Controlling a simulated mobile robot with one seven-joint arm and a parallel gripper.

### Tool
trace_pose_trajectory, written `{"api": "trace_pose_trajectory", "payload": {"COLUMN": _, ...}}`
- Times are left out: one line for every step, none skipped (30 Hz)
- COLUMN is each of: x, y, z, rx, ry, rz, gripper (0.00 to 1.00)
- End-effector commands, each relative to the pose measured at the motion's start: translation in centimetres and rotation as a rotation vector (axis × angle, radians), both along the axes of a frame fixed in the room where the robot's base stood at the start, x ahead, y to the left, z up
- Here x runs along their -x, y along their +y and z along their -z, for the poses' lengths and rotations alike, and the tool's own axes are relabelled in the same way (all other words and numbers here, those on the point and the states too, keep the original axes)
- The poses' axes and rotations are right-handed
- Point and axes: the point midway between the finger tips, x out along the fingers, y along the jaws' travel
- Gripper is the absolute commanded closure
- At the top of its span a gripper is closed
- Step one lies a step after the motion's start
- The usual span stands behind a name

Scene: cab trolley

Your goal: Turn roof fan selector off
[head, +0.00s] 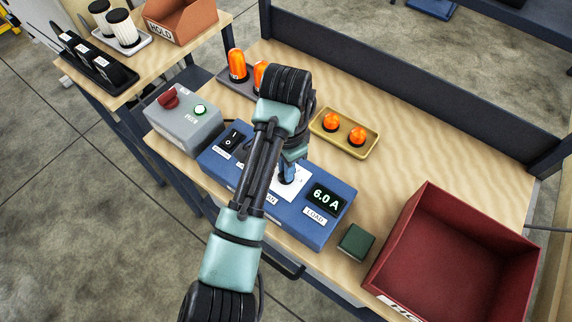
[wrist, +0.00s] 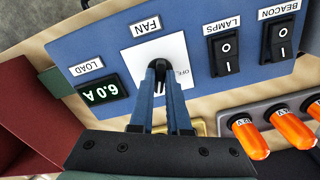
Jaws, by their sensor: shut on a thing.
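The roof fan selector is on a white plate (wrist: 150,58) under the label FAN on the blue panel box (wrist: 200,35). An "OFF" mark shows on the plate beside my fingers in the wrist view. My gripper (wrist: 160,75) is shut on the selector's knob, which the fingers mostly hide. In the head view my arm reaches over the blue box (head: 335,228) and my gripper (head: 288,175) points down at the white plate (head: 302,184). I cannot tell which way the knob points. The load display (head: 326,198) reads 6.0 A.
Rocker switches for lamps (wrist: 224,54) and beacon (wrist: 279,42) sit beside the selector. A grey box with a red knob (head: 168,99) and green button stands left. A yellow tray (head: 318,127) holds orange lamps. A red bin (head: 430,225) and a green block (head: 355,242) are right.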

Motion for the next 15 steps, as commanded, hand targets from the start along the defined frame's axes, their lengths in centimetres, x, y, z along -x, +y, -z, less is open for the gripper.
{"api": "trace_pose_trajectory", "payload": {"x": 0.00, "y": -0.01, "z": -0.03, "rx": 0.000, "ry": 0.000, "rz": 0.001, "gripper": 1.00}}
{"api": "trace_pose_trajectory", "payload": {"x": 0.00, "y": -0.01, "z": -0.03, "rx": 0.000, "ry": 0.000, "rz": 0.001, "gripper": 1.00}}
{"api": "trace_pose_trajectory", "payload": {"x": 0.00, "y": -0.02, "z": -0.03, "rx": 0.000, "ry": 0.000, "rz": 0.001, "gripper": 1.00}}
{"api": "trace_pose_trajectory", "payload": {"x": 0.00, "y": -0.02, "z": -0.04, "rx": 0.000, "ry": 0.000, "rz": 0.001, "gripper": 1.00}}
{"api": "trace_pose_trajectory", "payload": {"x": 0.00, "y": -0.02, "z": -0.04, "rx": 0.000, "ry": 0.000, "rz": 0.000, "gripper": 1.00}}
{"api": "trace_pose_trajectory", "payload": {"x": 0.00, "y": -0.02, "z": -0.05, "rx": 0.000, "ry": 0.000, "rz": -0.001, "gripper": 1.00}}
{"api": "trace_pose_trajectory", "payload": {"x": 0.00, "y": -0.02, "z": -0.07, "rx": 0.000, "ry": 0.000, "rz": -0.002, "gripper": 1.00}}
{"api": "trace_pose_trajectory", "payload": {"x": 0.00, "y": -0.04, "z": -0.09, "rx": 0.000, "ry": 0.000, "rz": -0.004, "gripper": 1.00}}
{"api": "trace_pose_trajectory", "payload": {"x": 0.01, "y": -0.04, "z": -0.12, "rx": 0.000, "ry": 0.000, "rz": -0.009, "gripper": 1.00}}
{"api": "trace_pose_trajectory", "payload": {"x": 0.01, "y": -0.06, "z": -0.14, "rx": 0.001, "ry": 0.001, "rz": -0.015, "gripper": 1.00}}
{"api": "trace_pose_trajectory", "payload": {"x": 0.02, "y": -0.07, "z": -0.17, "rx": 0.001, "ry": 0.001, "rz": -0.021, "gripper": 1.00}}
{"api": "trace_pose_trajectory", "payload": {"x": 0.03, "y": -0.09, "z": -0.22, "rx": 0.001, "ry": 0.002, "rz": -0.031, "gripper": 1.00}}
{"api": "trace_pose_trajectory", "payload": {"x": 0.03, "y": -0.11, "z": -0.26, "rx": 0.001, "ry": 0.002, "rz": -0.041, "gripper": 1.00}}
{"api": "trace_pose_trajectory", "payload": {"x": 0.03, "y": -0.12, "z": -0.30, "rx": 0.001, "ry": 0.002, "rz": -0.052, "gripper": 1.00}}
{"api": "trace_pose_trajectory", "payload": {"x": 0.03, "y": -0.11, "z": -0.36, "rx": 0.001, "ry": 0.002, "rz": -0.072, "gripper": 1.00}}
